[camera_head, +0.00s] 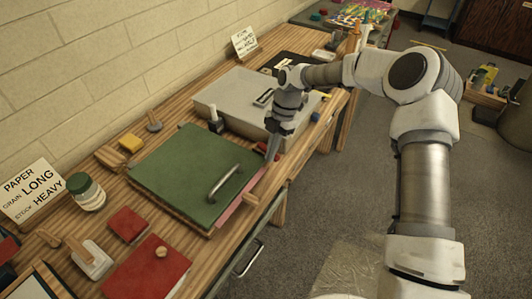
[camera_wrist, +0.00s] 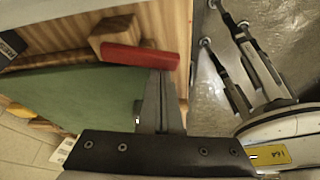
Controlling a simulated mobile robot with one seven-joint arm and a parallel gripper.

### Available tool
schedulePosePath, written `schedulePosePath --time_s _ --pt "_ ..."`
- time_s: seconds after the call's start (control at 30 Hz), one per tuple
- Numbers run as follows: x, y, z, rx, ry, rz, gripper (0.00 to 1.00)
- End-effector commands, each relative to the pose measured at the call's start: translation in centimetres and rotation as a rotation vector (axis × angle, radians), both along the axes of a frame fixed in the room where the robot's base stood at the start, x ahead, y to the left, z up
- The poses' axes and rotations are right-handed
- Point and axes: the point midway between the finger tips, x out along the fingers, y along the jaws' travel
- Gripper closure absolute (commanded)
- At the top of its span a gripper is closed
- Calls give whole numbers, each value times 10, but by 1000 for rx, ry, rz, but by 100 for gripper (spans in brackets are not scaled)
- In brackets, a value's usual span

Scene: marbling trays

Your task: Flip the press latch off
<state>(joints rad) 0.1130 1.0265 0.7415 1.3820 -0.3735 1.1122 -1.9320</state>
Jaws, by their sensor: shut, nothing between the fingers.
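The press has a green board (camera_head: 190,175) with a metal handle (camera_head: 223,182) on its front part. The latch is a red bar (camera_wrist: 140,56) on a wooden block (camera_wrist: 118,32) at the press's edge. In the head view a bit of red (camera_head: 262,147) shows beside my gripper (camera_head: 271,158). My gripper is shut and empty, pointing down at the press's right far corner. In the wrist view its fingertips (camera_wrist: 160,74) are right at the red bar's edge, near its right end. I cannot tell whether they touch it.
A grey box (camera_head: 235,95) stands behind the press. A jar (camera_head: 86,192), a paper sign (camera_head: 35,192) and red pads (camera_head: 150,268) lie toward the near left. The brick wall bounds the bench at left; open floor (camera_head: 345,190) lies to the right.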

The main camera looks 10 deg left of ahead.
Motion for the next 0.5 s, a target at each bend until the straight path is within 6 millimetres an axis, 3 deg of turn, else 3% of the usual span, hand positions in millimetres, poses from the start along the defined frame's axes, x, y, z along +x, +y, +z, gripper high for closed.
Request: schedulePosePath --time_s 0.5 --pt "6 6 -1 0 0 15 100"
